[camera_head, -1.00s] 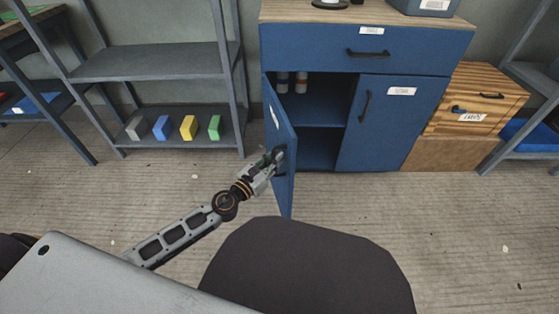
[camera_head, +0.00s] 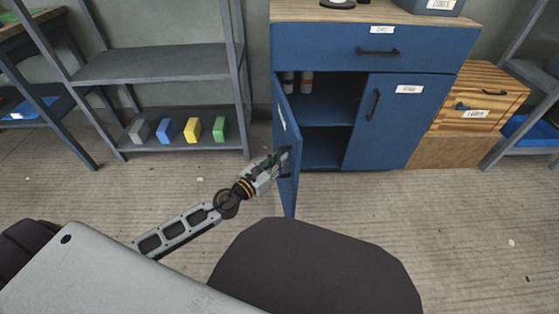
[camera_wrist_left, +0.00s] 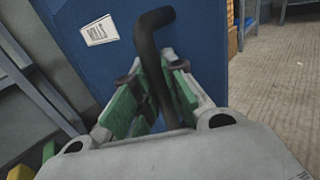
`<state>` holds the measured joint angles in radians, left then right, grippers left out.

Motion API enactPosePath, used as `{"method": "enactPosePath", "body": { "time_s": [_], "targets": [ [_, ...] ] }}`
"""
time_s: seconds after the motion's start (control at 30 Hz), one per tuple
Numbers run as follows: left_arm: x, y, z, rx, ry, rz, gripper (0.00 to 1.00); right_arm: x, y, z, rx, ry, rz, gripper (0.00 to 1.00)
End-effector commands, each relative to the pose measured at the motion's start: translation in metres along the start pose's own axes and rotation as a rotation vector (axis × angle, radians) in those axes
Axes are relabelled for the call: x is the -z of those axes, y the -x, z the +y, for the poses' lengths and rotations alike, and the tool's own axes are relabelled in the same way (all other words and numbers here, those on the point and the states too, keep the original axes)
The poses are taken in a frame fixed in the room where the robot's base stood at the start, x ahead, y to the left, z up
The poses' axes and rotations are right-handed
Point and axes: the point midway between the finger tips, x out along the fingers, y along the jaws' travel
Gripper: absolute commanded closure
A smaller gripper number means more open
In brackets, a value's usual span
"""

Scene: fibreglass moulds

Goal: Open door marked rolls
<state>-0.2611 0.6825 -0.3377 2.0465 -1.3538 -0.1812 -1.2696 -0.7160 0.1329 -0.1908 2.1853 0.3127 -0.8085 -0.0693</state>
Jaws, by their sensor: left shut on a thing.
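The blue cabinet's left door (camera_head: 287,150) stands swung wide open toward me, seen nearly edge-on in the head view. In the left wrist view the door (camera_wrist_left: 195,50) fills the middle, with a white label (camera_wrist_left: 100,31) that seems to read "ROLLS". My left gripper (camera_head: 280,160) is at the door's outer face. In the left wrist view its green-padded fingers (camera_wrist_left: 155,95) are shut on the dark bar handle (camera_wrist_left: 152,50). My right gripper is not in view.
The cabinet's interior (camera_head: 325,112) shows a shelf and small bottles (camera_head: 298,82). The right door (camera_head: 385,120) and the drawer (camera_head: 370,47) are shut. A grey shelf rack (camera_head: 160,65) with coloured blocks stands left, a wooden drawer unit (camera_head: 470,115) right. The floor in front is clear.

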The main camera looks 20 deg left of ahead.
Motion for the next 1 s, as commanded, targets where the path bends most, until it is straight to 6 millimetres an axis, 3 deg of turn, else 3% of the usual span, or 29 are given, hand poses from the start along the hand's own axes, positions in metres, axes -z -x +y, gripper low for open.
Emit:
{"method": "enactPosePath", "body": {
  "time_s": [0.07, 0.1, 0.27, 1.0],
  "targets": [
    [0.003, 0.001, -0.004, 0.008, 0.008, 0.006, 1.0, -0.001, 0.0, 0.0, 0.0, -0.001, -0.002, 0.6],
    [0.003, 0.001, -0.004, 0.008, 0.008, 0.006, 0.86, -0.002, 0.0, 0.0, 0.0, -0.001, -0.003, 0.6],
    [0.002, 0.001, -0.003, 0.005, 0.005, 0.004, 0.65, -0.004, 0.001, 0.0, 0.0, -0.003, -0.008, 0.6],
    [0.001, 0.011, -0.001, 0.001, 0.002, 0.0, 0.65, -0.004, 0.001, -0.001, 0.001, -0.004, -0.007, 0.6]
  ]
}}
